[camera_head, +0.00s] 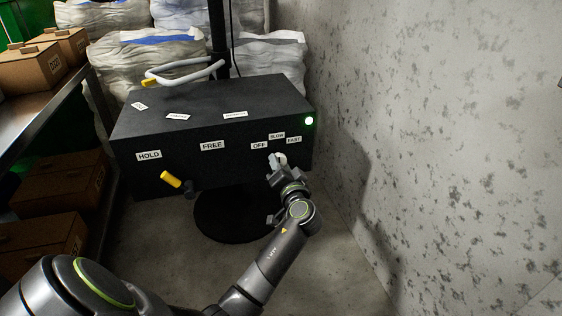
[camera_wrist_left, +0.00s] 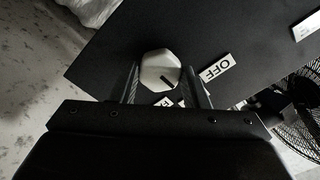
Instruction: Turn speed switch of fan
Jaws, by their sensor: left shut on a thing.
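The black control box (camera_head: 190,120) of the fan stands ahead, with labels OFF, SLOW and FAST at the right of its front face. The white speed switch (camera_head: 281,158) sits below these labels and is partly hidden by my left gripper (camera_head: 277,168). In the left wrist view the faceted white knob (camera_wrist_left: 160,66) lies between the two fingers of my left gripper (camera_wrist_left: 162,84), which is shut on it. A dark mark shows on the knob's face. The OFF label (camera_wrist_left: 216,68) lies beside it; another label below is partly hidden. My right gripper is out of view.
A yellow-tipped lever (camera_head: 171,180) sticks out at the front left, near HOLD and FREE. A green lamp (camera_head: 309,121) glows at the box's right end. A concrete wall (camera_head: 440,130) stands close on the right. Shelves with cardboard boxes (camera_head: 60,185) are left. A fan grille (camera_wrist_left: 303,108) shows in the wrist view.

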